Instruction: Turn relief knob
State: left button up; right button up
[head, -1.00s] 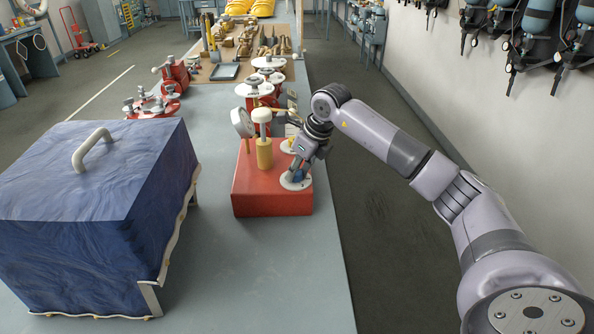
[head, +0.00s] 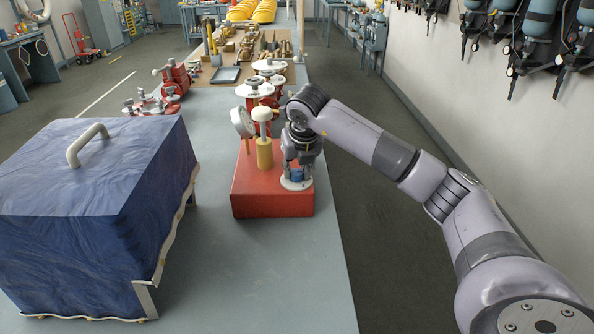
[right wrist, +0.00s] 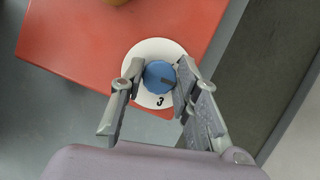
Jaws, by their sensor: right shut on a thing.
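The relief knob is a small blue round knob (head: 297,174) on a white dial plate (head: 297,184) at the front right corner of a red block (head: 262,200). In the right wrist view the blue knob (right wrist: 159,77) has a dark pointer mark towards the right, and the white plate (right wrist: 155,100) shows a "3" below it. My right gripper (head: 298,172) comes from above, its fingers on both sides of the knob; it is shut on the knob, as the right wrist view (right wrist: 158,80) also shows. My left gripper is not in view.
A brass post (head: 264,154) with a white top and a round gauge (head: 242,122) stand on the block beside my gripper. A blue covered box (head: 95,215) with a handle fills the left. Red valve units (head: 178,76) stand farther back. The bench front is clear.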

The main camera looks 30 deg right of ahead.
dwell(0.5)
jog(key=o, duration=1.2)
jog(key=shift+c, duration=0.2)
jog(key=shift+r, duration=0.1)
jog(key=v, duration=1.1)
jog(key=shift+s+r, duration=0.2)
jog(key=shift+r, duration=0.15)
jog(key=shift+a, duration=0.15)
